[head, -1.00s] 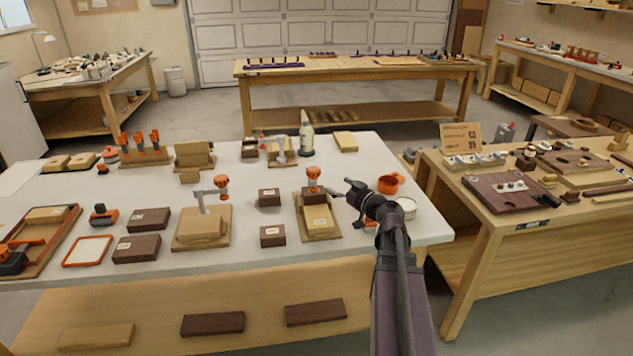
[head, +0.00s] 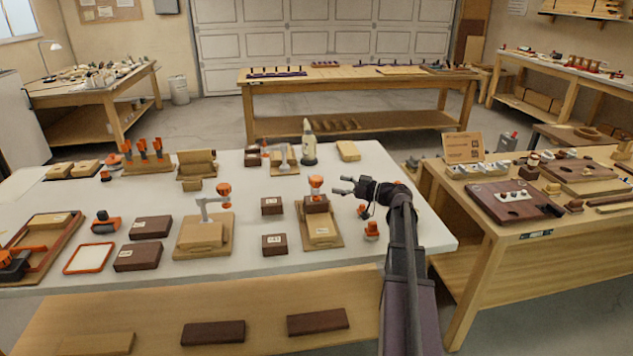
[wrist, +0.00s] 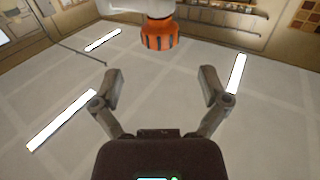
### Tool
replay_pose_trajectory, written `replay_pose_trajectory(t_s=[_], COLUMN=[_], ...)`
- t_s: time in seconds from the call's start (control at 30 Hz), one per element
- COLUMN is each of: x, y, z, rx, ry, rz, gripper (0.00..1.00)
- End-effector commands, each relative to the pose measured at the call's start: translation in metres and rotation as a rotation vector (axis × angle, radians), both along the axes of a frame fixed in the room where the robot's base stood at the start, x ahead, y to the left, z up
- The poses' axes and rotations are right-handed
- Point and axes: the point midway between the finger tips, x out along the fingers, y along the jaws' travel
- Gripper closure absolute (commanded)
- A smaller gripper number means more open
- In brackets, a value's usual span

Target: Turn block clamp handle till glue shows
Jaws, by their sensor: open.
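A block clamp stands on a light wooden board (head: 320,240) near the middle right of the white bench, with a dark block under it. Its orange ribbed handle (head: 316,183) is on top. In the wrist view the orange handle (wrist: 158,35) is centred beyond the fingertips, under a pale clamp part. My gripper (head: 334,186) is open, lies nearly level and points left at handle height. It is empty, with a small gap to the handle. In the wrist view its two fingers (wrist: 160,75) are spread apart. No glue can be made out at the clamped joint.
A second clamp with an orange handle (head: 223,189) stands to the left. Dark blocks (head: 273,206) lie between the two clamps. A glue bottle (head: 309,142) stands behind. Orange items (head: 371,230) sit beside my arm. A side bench (head: 560,255) is at the right.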

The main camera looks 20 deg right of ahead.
Motion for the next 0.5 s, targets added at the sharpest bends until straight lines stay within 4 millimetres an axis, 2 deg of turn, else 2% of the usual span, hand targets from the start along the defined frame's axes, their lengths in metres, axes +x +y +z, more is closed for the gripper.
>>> replay_pose_trajectory(t_s=[0.27,0.5], x=[0.003,0.016], y=[0.002,0.015], z=[0.0,0.0], rx=[0.0,0.0], ry=[0.0,0.0], rz=[0.0,0.0], gripper=[0.05,0.05])
